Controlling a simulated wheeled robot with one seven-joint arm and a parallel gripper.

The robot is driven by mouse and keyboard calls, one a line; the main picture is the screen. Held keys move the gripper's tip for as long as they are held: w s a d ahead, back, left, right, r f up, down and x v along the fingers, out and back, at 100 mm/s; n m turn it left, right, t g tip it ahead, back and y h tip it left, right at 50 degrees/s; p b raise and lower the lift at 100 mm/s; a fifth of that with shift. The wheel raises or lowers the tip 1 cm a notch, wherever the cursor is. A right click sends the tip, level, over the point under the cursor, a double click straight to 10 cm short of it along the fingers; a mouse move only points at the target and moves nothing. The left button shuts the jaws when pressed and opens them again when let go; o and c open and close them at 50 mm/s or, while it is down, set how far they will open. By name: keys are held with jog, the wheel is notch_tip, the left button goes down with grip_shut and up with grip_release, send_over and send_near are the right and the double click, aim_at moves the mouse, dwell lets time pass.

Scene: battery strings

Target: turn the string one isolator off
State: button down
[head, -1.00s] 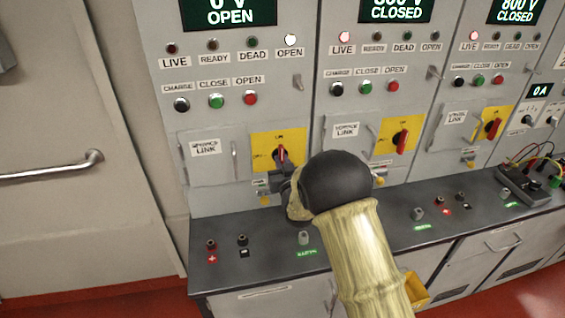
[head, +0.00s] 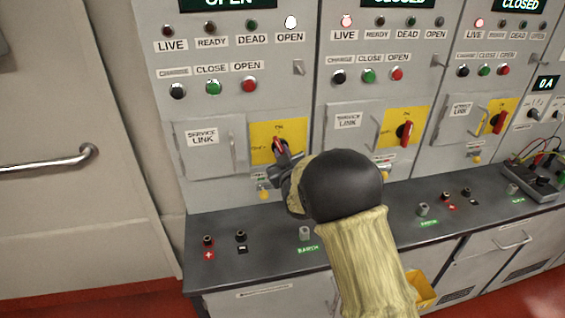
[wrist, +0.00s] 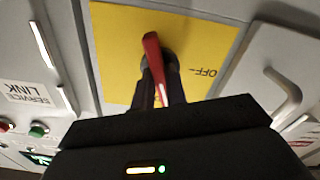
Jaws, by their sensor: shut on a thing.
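The string one isolator is a red handle (head: 277,145) on a yellow plate (head: 264,131), on the leftmost cabinet. The plate is marked ON at the top and OFF at the left. My gripper (head: 284,158) is at the handle, its fingers shut on it. In the wrist view the red handle (wrist: 152,58) stands between the dark fingers, slightly tilted from upright, with the OFF mark to its right in that upside-down picture. My gripper partly hides the handle and the plate's lower part. The cabinet's display (head: 228,3) reads OPEN, and its OPEN lamp (head: 291,22) is lit white.
Two similar cabinets to the right have their own red isolator handles (head: 404,133) and (head: 499,121), both near upright. A dark ledge (head: 270,262) with terminals runs below. A service link door (head: 208,145) is left of the plate. A yellow bin (head: 422,290) shows below.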

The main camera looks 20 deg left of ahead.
jog(key=shift+a+f+n+b, duration=0.1)
jog(key=shift+n+b, duration=5.55)
jog(key=shift+n, duration=1.05)
jog(key=c, duration=1.4)
grip_release()
jog(key=shift+c, duration=0.2)
jog(key=shift+s, duration=0.15)
